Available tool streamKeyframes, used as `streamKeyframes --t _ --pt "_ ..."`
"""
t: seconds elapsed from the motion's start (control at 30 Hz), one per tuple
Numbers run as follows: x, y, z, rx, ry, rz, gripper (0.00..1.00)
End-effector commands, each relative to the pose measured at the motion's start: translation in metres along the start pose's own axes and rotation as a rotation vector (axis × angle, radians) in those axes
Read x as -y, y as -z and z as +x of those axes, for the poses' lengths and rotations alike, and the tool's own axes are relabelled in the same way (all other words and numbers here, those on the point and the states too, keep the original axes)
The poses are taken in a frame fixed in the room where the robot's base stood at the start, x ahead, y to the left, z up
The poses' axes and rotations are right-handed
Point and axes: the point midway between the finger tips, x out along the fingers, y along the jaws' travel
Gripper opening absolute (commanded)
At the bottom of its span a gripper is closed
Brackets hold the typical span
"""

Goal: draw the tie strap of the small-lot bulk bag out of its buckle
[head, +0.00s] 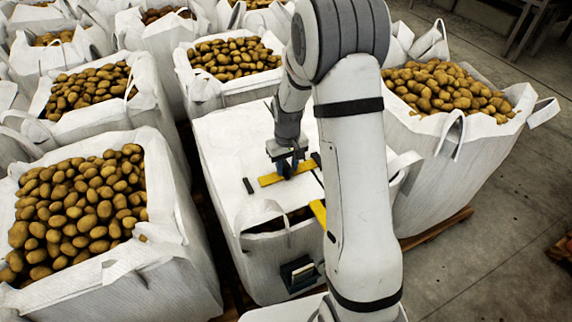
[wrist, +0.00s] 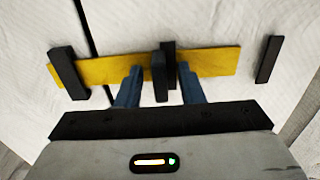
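The small-lot bulk bag (head: 222,150) is the white bag in the middle, with its top mostly covered. A flat yellow strap (head: 270,180) lies across its top; it also shows in the wrist view (wrist: 215,62). A black bar (wrist: 68,73) crosses the strap near its left end there. Upright black pieces (wrist: 164,88) stand at mid-strap; which part is the buckle I cannot tell for sure. My gripper (head: 287,168) is low over the strap. Its blue fingers (wrist: 160,74) stand apart on either side of the upright pieces, with small gaps showing.
A separate black bar (wrist: 268,60) lies right of the strap. A dark line (wrist: 91,30) runs over the cover. A second yellow piece (head: 318,212) lies at the bag's edge, partly behind my arm. Open potato bags (head: 180,240) stand close around; bare floor (head: 480,255) is at right.

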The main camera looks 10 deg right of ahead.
Motion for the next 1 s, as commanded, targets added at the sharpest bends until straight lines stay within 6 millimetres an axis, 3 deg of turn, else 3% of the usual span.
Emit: streamKeyframes --t 0.2,0.63,1.0 --pt "0.0003 0.0 0.0004 0.0 0.0 -0.001 0.35" --pt "0.0007 0.0002 0.0001 0.0 0.0 -0.001 0.0" --pt "0.001 0.0003 0.0 0.0 0.0 -0.002 0.0"
